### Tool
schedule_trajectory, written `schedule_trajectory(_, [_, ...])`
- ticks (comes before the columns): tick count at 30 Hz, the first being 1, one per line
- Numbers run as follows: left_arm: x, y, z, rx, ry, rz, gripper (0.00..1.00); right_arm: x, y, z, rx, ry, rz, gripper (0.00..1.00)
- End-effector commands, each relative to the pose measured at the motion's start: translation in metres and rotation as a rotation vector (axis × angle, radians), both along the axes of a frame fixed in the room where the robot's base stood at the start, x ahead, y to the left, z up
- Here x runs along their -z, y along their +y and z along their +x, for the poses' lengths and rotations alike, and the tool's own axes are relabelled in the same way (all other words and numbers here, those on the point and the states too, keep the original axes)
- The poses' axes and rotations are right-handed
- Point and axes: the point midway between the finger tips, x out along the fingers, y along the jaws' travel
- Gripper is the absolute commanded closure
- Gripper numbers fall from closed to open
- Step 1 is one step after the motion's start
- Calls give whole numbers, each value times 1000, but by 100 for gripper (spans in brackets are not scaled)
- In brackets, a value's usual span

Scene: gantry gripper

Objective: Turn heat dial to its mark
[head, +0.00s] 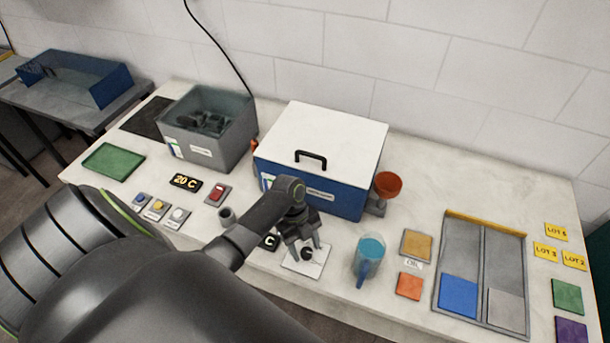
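The heat dial appears to be the small black knob (307,254) on a white plate (301,266) near the front edge of the bench, in front of the blue box. My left gripper (305,248) points down over this plate. Its two fingers are spread, one on each side of the knob as seen from here. I cannot tell whether they touch it. The gripper partly covers the plate, and I cannot make out the dial's mark or pointer. My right gripper is not in view.
The blue box (335,199) with a white lid stands behind the gripper. A small black display (269,242) sits left of the plate, partly covered by my arm. A jug of blue liquid (369,257) stands to the right, and a grey cup (227,216) to the left.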

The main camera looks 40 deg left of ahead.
Motion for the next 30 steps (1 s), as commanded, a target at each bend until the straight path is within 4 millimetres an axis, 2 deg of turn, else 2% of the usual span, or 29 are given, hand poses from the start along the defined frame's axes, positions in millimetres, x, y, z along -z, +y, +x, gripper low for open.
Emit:
schedule_trajectory(7, [-1, 1, 0, -1, 0, 0, 48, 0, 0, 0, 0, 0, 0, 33])
schedule_trajectory(11, [-10, 5, 3, -2, -3, 1, 48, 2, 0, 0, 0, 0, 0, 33])
schedule_trajectory(14, [-25, 11, 5, 0, -4, 4, 48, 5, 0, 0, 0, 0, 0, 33])
schedule_trajectory(24, [-102, 42, 17, 0, -5, 6, 48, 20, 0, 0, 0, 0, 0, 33])
schedule_trajectory(30, [-139, 55, 22, 1, -3, 4, 48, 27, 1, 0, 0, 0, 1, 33])
